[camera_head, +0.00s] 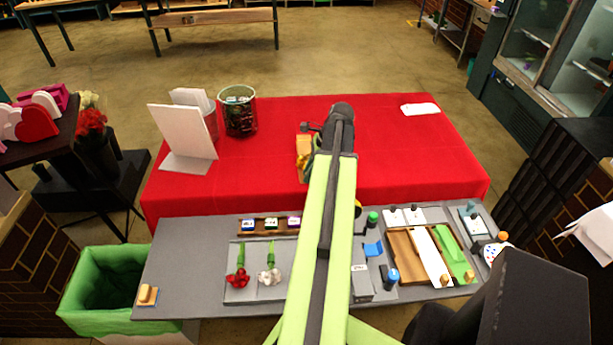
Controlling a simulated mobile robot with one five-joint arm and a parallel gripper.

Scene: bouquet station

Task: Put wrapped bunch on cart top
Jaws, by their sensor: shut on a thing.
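My arm reaches from the bottom of the picture out over a red-covered table (400,155). My gripper (312,130) is at its far end, mostly hidden by the arm. It is shut on what looks like the wrapped bunch (303,150), an orange-brown wrap showing at the arm's left side. I cannot tell whether the bunch touches the red cloth or is above it. No surface is plainly marked as the cart top; a dark stand (132,168) with red and white flowers on it is at the left.
A grey worktop (190,250) in front holds a red and a white flower, small blocks and a wooden tray (400,245). White cards (185,135) and a round container (238,112) stand on the red table's left. A green-lined bin (105,285) is at lower left. The red table's right is mostly clear.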

